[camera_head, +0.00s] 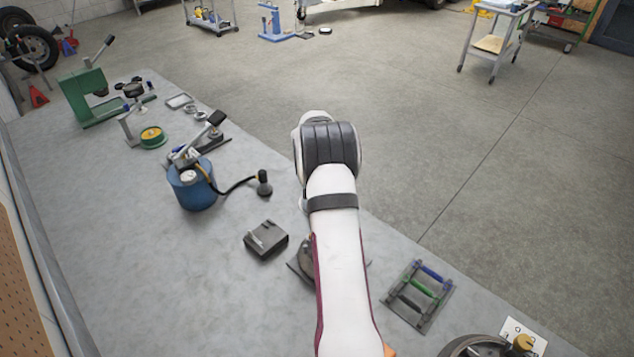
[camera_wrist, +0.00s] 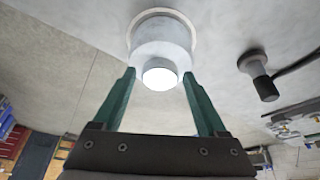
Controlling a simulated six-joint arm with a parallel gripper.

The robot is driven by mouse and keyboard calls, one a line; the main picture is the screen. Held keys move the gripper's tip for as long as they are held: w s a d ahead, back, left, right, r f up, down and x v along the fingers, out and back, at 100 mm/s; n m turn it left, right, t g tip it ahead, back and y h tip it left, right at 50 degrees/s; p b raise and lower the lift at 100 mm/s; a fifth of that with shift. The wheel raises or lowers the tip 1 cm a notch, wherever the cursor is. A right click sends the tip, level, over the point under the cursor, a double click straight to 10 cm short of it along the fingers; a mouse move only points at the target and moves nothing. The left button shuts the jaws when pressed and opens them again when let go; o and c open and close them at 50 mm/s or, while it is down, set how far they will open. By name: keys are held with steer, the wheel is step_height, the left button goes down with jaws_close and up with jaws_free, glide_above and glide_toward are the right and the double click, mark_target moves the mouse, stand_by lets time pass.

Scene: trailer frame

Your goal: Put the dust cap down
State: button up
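In the wrist view a pale stepped cylinder, apparently the dust cap (camera_wrist: 162,36), lies straight ahead of my gripper (camera_wrist: 159,72). It has a wide rim at its far end and a bright, narrower round end facing the camera. My two green fingers stand apart, with their tips at either side of its body. I cannot tell whether they press on it or whether its far rim rests on the grey bench. In the head view my arm hides the fingers and the cap.
The grey bench (camera_head: 110,260) bears a blue tank (camera_head: 191,188) with a hose to a black nozzle (camera_head: 264,185). A dark block (camera_head: 266,240) and a rack of coloured handles (camera_head: 420,294) lie nearer. A green press (camera_head: 88,97) stands far left. Open floor lies right of the bench.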

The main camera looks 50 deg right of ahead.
steer(key=shift+o, duration=0.6)
steer(key=shift+r, duration=0.1)
steer(key=shift+a+r, duration=0.1)
steer(key=shift+r, duration=0.25)
steer(key=v, duration=1.2)
steer(key=s+a+r+n+y, duration=0.1)
steer(key=s+a+r, duration=0.2)
steer(key=a, duration=0.7)
steer(key=s+a+r+n+y, duration=0.1)
steer(key=s+a+r, duration=0.2)
steer(key=a, duration=0.7)
steer(key=s+a+f+n+g+y, duration=0.2)
steer(key=s+a+n+y, duration=0.1)
steer(key=s+a, duration=1.5)
steer(key=s+n, duration=0.1)
steer(key=s, duration=0.1)
steer(key=shift+s+a+g+y, duration=0.15)
steer(key=shift+s+g+y, duration=0.15)
steer(key=shift+s, duration=0.1)
